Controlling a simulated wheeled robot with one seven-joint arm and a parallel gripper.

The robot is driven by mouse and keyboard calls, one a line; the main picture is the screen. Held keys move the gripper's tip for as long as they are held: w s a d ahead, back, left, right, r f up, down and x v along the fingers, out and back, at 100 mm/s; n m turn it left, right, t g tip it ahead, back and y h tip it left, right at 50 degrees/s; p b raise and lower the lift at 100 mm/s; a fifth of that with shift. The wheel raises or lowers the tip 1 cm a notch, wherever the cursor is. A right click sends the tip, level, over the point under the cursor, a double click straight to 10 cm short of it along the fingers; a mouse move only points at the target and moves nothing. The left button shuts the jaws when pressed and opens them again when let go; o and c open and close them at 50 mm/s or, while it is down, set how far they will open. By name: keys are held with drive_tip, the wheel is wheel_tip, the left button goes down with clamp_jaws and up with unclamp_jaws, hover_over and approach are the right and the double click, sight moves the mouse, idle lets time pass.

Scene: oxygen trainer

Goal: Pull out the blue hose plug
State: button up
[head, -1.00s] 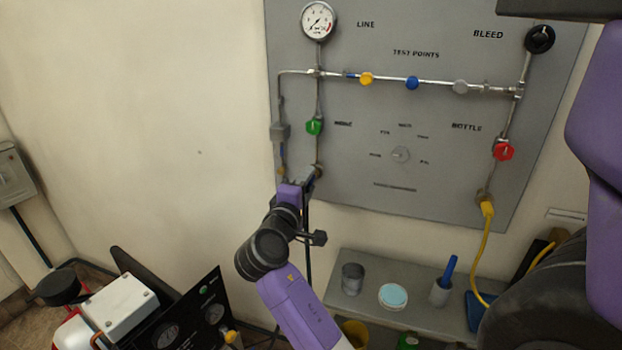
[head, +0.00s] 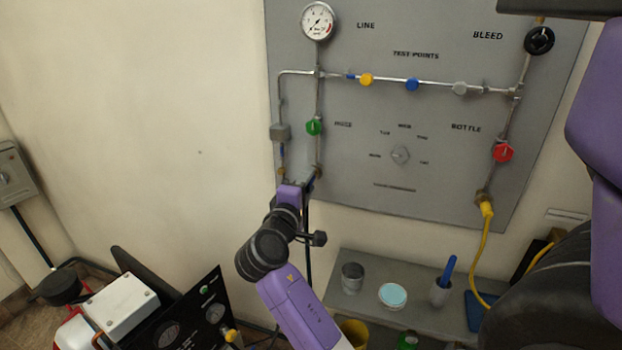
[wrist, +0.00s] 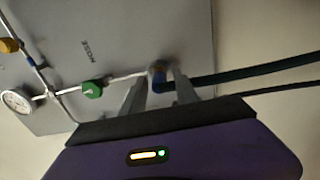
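The blue hose plug (wrist: 157,83) sits at the end of the left pipe's lower outlet, with a dark hose running off to the right in the wrist view. My gripper (wrist: 160,80) has one finger on each side of the plug. The fingers stand apart, and a narrow gap seems to show beside the plug, so it looks open around it. In the head view my gripper (head: 311,182) is just below the outlet under the green valve (head: 314,127). My gripper mostly hides the plug there, and whether it is fully seated is unclear.
The grey panel (head: 360,200) carries a gauge (head: 318,20), a red valve (head: 503,152) and a yellow hose (head: 486,235). A shelf (head: 345,300) below holds a metal cup (head: 352,277) and other items. A black-faced unit (head: 190,320) stands lower left.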

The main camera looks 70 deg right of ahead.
clamp_jaws()
drive_tip(key=shift+a, duration=0.15)
drive_tip(key=shift+a+p, duration=0.35)
drive_tip(key=shift+a, duration=2.1)
